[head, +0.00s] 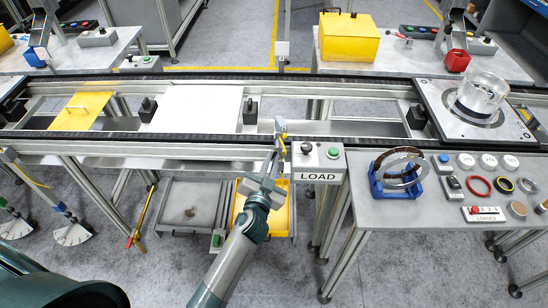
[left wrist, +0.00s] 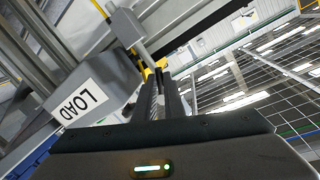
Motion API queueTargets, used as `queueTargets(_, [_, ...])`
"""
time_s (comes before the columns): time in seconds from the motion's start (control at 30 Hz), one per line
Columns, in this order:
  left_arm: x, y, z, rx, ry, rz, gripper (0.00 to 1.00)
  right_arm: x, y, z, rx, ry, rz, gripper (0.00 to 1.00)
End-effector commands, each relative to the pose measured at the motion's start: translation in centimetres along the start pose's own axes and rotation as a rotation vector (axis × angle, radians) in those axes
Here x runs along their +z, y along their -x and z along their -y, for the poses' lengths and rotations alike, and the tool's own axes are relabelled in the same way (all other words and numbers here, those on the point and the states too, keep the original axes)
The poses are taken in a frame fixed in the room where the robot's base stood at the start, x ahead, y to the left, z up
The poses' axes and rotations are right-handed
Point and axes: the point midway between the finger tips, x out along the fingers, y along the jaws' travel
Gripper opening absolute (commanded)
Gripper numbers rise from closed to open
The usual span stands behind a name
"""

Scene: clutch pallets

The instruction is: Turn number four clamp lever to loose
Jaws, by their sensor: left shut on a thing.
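My left gripper (head: 276,155) reaches up from below to the conveyor's front rail, beside the LOAD box. It is shut on a small lever with a grey head (head: 281,127) and a yellow part. In the left wrist view the grey lever head (left wrist: 127,28) stands just beyond the two dark fingers (left wrist: 160,95), which nearly touch, with yellow showing at their tips. The part between the fingers is mostly hidden. I cannot read a number or a loose mark on the lever. My right gripper is not in view.
The LOAD box (head: 318,160) with a green button is close to the right of the gripper; its label also shows in the left wrist view (left wrist: 75,102). The conveyor rail (head: 200,138) runs behind. A side table (head: 400,212) with rings and a blue stand is at right. A yellow bin (head: 279,218) is below.

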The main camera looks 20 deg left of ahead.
Motion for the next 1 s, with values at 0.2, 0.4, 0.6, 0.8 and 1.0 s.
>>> queueTargets(0.2, [-0.6,0.2,0.9,0.000,-0.203,0.041,0.00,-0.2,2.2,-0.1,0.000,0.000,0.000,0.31])
queueTargets(0.4, [-0.9,0.3,1.5,0.000,-0.389,0.078,0.00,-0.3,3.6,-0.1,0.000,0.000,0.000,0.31])
queueTargets(0.6, [-1.2,0.4,2.0,0.000,-0.576,0.115,0.00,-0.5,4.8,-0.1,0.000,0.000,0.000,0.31])
queueTargets(0.8, [-1.6,0.4,2.4,-0.001,-0.740,0.147,0.00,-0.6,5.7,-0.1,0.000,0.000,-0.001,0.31])
queueTargets(1.0, [-1.9,0.5,2.5,-0.001,-0.857,0.170,0.00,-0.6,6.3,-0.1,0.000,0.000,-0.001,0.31])
